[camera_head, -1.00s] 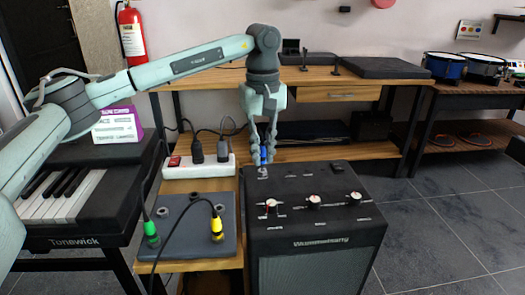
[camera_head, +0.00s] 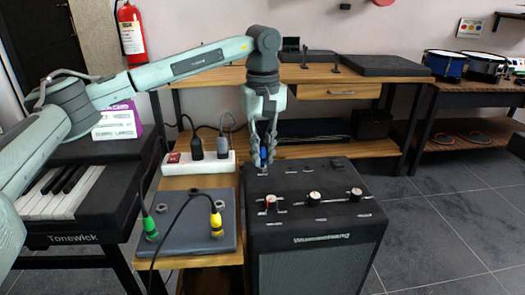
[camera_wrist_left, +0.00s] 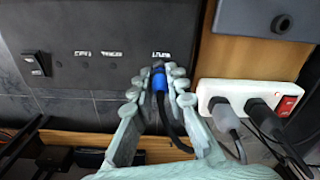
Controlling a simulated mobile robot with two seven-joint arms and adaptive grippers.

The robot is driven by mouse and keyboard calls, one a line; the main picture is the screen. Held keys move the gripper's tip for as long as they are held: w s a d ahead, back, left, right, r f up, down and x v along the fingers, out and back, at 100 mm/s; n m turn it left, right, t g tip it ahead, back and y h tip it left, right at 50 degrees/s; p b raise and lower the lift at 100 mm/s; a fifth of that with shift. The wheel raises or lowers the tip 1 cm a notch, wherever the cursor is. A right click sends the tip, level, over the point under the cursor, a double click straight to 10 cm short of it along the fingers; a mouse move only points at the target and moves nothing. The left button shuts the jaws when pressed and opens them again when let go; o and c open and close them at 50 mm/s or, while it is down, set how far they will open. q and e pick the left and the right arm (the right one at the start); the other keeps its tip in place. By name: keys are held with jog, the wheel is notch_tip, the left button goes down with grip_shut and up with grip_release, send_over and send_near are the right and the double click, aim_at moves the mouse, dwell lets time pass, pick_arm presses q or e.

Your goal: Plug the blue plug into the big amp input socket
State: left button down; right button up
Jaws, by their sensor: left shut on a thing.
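My left gripper (camera_head: 264,160) is shut on the blue plug (camera_head: 263,154) over the back left corner of the big amp (camera_head: 300,216). In the left wrist view the blue plug (camera_wrist_left: 160,84) sits between the two fingertips, with its dark cable running back between the fingers. Its tip points at the amp's top panel (camera_wrist_left: 75,85), close to a small white label (camera_wrist_left: 161,55). The input socket is hidden by the plug and fingers, so I cannot tell whether the tip is inside it. My right gripper is out of view.
Knobs (camera_head: 314,195) stand on the amp top. A keyboard (camera_head: 60,195) is far left.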

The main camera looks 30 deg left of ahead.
pick_arm(q)
jog(key=shift+f+b, duration=0.35)
jog(key=shift+f, duration=0.25)
jog(key=c, duration=1.4)
grip_release()
jog(key=shift+f, duration=0.1)
jog(key=shift+c, duration=0.2)
notch_tip(320, 180, up, 12)
jog(key=shift+r, duration=0.1)
